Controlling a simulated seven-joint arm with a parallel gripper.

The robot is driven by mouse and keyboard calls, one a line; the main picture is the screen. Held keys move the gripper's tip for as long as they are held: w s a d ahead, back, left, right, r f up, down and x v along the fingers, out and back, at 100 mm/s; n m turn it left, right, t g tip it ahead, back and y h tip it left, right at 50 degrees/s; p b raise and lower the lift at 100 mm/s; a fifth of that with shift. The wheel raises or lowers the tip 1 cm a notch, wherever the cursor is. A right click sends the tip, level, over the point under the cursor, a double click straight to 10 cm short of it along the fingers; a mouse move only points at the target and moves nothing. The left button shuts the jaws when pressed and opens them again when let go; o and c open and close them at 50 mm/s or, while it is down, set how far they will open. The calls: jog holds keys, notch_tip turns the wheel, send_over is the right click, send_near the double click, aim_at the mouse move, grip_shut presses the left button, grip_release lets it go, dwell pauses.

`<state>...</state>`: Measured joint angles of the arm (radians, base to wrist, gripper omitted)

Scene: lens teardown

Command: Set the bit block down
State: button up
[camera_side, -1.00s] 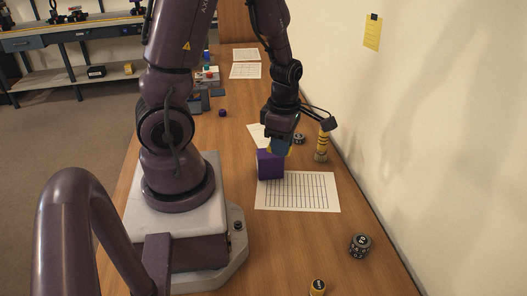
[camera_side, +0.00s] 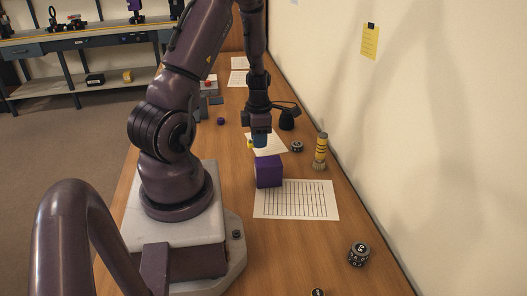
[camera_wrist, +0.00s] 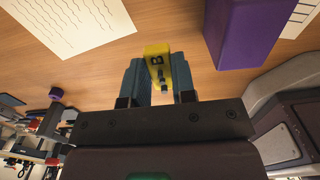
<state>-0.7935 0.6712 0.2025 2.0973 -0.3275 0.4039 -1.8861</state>
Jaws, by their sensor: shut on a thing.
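The bit block (camera_wrist: 159,65) is small and yellow with a dark B on its face and dark bits at its lower end. It sits between the blue fingers of my gripper (camera_wrist: 158,78), which is shut on it. In the side view my gripper (camera_side: 260,140) hangs over the far part of the bench, just behind the purple block. Only a sliver of the bit block (camera_side: 250,144) shows there, left of the fingers. I cannot tell how high it is above the surface.
A purple block (camera_side: 268,172) stands close in front of my gripper, behind a gridded sheet (camera_side: 296,200). A lined sheet (camera_side: 268,145) lies near the gripper. A yellow-banded cylinder (camera_side: 320,152), a dark round part (camera_side: 297,146) and a black stand (camera_side: 287,119) are on the right.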

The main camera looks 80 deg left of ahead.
jog(key=f, duration=0.1)
jog(key=w+a+f, duration=0.1)
jog(key=a+f, duration=0.1)
jog(key=shift+w+a+f, duration=0.2)
jog(key=shift+w+f, duration=0.05)
jog(key=shift+w, duration=0.05)
jog(key=shift+w+f, duration=0.1)
jog(key=shift+f, duration=1.45)
jog(key=o, duration=0.9)
jog(key=shift+f, duration=0.15)
